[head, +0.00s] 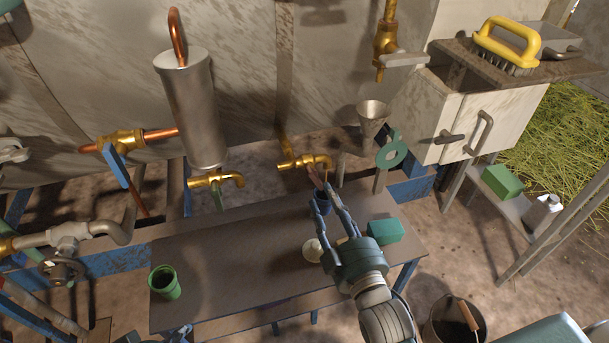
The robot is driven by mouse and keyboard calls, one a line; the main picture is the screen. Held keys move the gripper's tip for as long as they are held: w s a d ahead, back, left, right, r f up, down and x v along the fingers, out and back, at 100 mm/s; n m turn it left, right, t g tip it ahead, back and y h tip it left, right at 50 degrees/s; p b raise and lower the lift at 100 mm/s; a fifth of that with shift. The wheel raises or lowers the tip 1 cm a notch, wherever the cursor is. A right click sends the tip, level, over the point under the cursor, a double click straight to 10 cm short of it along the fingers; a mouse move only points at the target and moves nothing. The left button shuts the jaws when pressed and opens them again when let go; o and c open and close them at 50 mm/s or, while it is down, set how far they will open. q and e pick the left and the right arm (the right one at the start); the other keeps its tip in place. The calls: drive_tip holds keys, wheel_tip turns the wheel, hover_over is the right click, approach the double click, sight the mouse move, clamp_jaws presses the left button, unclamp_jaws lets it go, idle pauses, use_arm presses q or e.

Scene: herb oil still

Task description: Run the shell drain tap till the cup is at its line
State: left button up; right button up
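A steel condenser shell (190,110) stands at the back left. A brass tap (215,180) with a green handle is below it. A second brass tap (305,163) sits to its right over the bench. My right gripper (323,192) is just below and right of the second tap. Its fingers look a little apart, around or beside a small dark blue thing; I cannot tell if they hold it. A green cup (165,283) stands upright on the bench's left; its fill line is not visible. A blue-grey part at the bottom edge may be my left gripper (181,332).
The bench (225,255) is bare in the middle. A green block (385,231) and a pale round thing (312,250) lie near my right gripper. A grey funnel-like cup (372,112) and a green ring (391,155) are behind. A bucket (453,322) stands lower right.

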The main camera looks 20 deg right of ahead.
sight(318, 180)
drive_tip(key=w+b, duration=0.1)
drive_tip(key=w, duration=0.7)
drive_tip(key=shift+w+a, duration=0.1)
use_arm(q)
drive_tip(key=w+d+r+t+h, duration=0.1)
drive_tip(key=w+r+t, duration=0.3)
drive_tip(key=w, duration=0.4)
drive_tip(key=shift+d+r+t, duration=0.3)
drive_tip(key=shift+d+r, duration=0.55)
drive_tip(key=shift+d, duration=0.05)
use_arm(e)
drive_tip(key=shift+w, duration=0.45)
use_arm(q)
drive_tip(key=shift+w, duration=0.1)
use_arm(e)
clamp_jaws()
